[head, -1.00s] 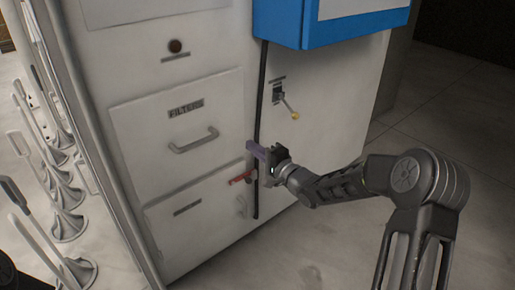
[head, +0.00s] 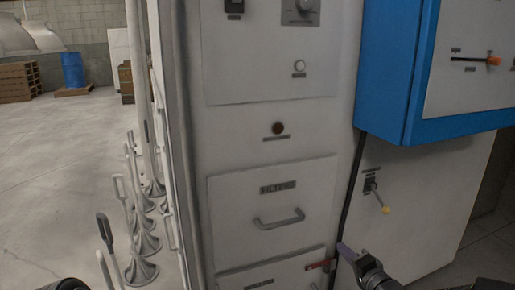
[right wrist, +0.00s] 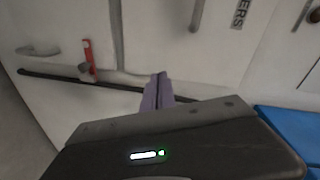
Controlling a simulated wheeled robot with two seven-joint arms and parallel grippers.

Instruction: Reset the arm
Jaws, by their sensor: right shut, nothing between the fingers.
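My right gripper (head: 346,250) is at the bottom of the head view, its purple fingers closed together with nothing between them. It is in front of the white cabinet, just right of and a little above a red handle (head: 320,265). Most of my right arm is cut off by the lower edge of the head view.
The white cabinet has a FILTERS drawer (head: 272,197) with a bar handle. A blue box (head: 383,78) juts out at upper right, above a yellow-tipped lever (head: 385,209). Several grey stands (head: 141,270) are at left. Open floor (head: 60,150) lies beyond them.

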